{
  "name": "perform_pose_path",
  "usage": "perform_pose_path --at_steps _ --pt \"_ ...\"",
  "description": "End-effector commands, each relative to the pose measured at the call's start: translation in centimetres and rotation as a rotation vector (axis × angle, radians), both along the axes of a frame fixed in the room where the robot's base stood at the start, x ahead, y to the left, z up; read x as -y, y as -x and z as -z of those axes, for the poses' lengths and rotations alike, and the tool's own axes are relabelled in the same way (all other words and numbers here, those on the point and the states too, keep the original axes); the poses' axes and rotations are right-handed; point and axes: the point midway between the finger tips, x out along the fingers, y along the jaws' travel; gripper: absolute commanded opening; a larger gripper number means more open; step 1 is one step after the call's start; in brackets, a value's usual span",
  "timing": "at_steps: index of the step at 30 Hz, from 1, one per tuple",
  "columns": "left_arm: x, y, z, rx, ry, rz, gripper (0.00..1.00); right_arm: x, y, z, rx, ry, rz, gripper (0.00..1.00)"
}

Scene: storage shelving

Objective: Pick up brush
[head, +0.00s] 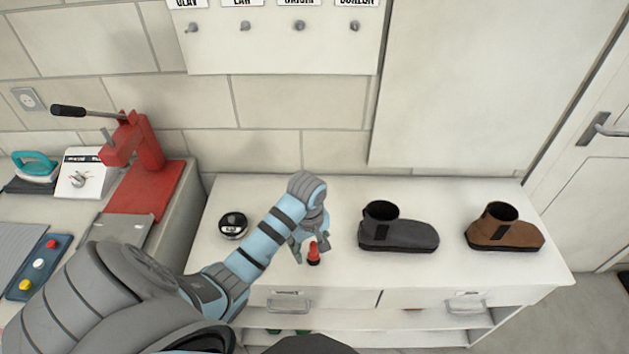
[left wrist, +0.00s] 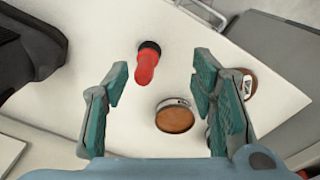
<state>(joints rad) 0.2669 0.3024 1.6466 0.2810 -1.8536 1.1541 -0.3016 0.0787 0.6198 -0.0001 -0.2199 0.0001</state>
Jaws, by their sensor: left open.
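The brush (head: 314,255), a small red piece with a black end, is on the white cabinet top, left of the grey shoe. In the left wrist view the brush (left wrist: 143,66) shows beyond the fingertips, between the lines of the two fingers and nearer the left one. My left gripper (head: 311,246) is over the cabinet top at the brush and hides part of it. In the left wrist view its teal-padded fingers (left wrist: 162,85) are apart with nothing held between them. I cannot tell the exact gap to the brush. My right gripper is not in view.
A grey shoe (head: 398,232) and a brown shoe (head: 505,230) stand to the right. A dark-lidded tin (head: 232,225) is at the left. A brown-topped round tin (left wrist: 175,116) is close to the brush in the wrist view. A red press (head: 135,150) stands on the left bench.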

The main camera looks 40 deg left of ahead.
Motion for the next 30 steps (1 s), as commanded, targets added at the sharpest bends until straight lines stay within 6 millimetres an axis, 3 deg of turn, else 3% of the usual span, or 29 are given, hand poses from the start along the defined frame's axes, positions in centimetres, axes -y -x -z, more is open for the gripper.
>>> perform_pose_path --at_steps 1,3,5,8,15,20,25,30 --pt "-0.6 -1.3 -2.0 -0.009 0.011 -0.095 0.52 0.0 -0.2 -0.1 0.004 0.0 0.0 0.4" --pt "-1.0 -2.2 -3.9 -0.028 0.026 -0.214 0.52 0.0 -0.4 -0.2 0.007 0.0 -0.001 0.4" --pt "-1.2 -2.6 -4.4 -0.041 0.034 -0.275 0.52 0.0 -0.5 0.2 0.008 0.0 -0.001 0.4" --pt "-1.2 -2.7 -2.4 -0.05 0.037 -0.303 0.52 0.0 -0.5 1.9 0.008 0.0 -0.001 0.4" --pt "-1.2 -2.8 3.3 -0.049 0.036 -0.299 0.52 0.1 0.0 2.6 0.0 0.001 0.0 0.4" --pt "-1.2 -3.0 5.3 -0.048 0.037 -0.298 0.52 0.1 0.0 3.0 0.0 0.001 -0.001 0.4" --pt "-1.3 -3.3 8.7 -0.047 0.036 -0.297 0.52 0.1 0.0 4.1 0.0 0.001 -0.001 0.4" --pt "-1.3 -3.4 9.4 -0.045 0.036 -0.296 0.52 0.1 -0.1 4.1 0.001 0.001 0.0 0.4"
